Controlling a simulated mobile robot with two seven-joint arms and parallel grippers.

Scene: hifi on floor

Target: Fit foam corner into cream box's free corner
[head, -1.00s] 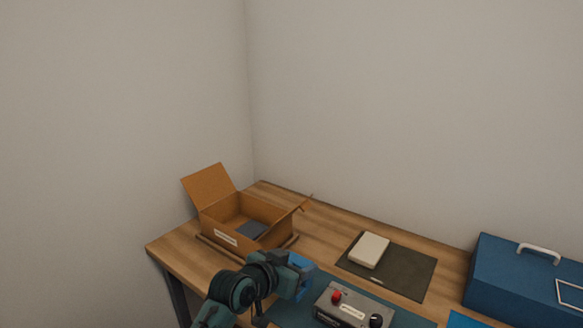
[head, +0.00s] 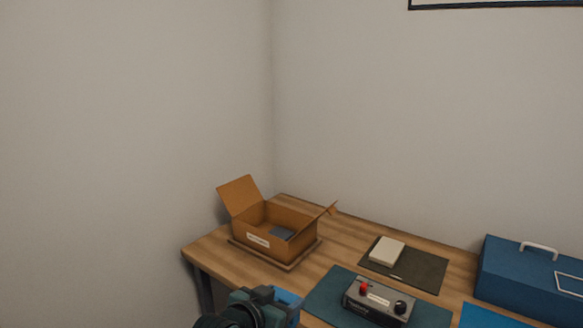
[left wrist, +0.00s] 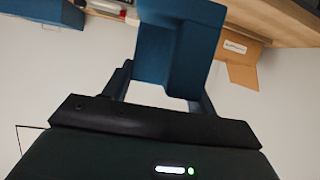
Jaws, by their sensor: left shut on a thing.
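The foam corner (left wrist: 178,45) is a blue angled block. My left gripper (left wrist: 162,88) is shut on it, with a finger on either side in the left wrist view. In the head view the blue foam and left gripper (head: 284,300) are at the bottom edge, in front of the desk and apart from the box. The only open box is a tan carton (head: 253,239) with flaps up and a white label, at the desk's far left. A dark blue-grey piece (head: 283,233) lies inside it. Its near inner corners are hidden by its front wall. My right gripper is not in view.
The carton stands on a thin brown base (head: 288,267). A control box (head: 378,301) with red and black knobs sits on a teal mat (head: 325,292). A cream block (head: 387,251) lies on a dark mat (head: 426,267). A blue case (head: 515,281) stands at the right.

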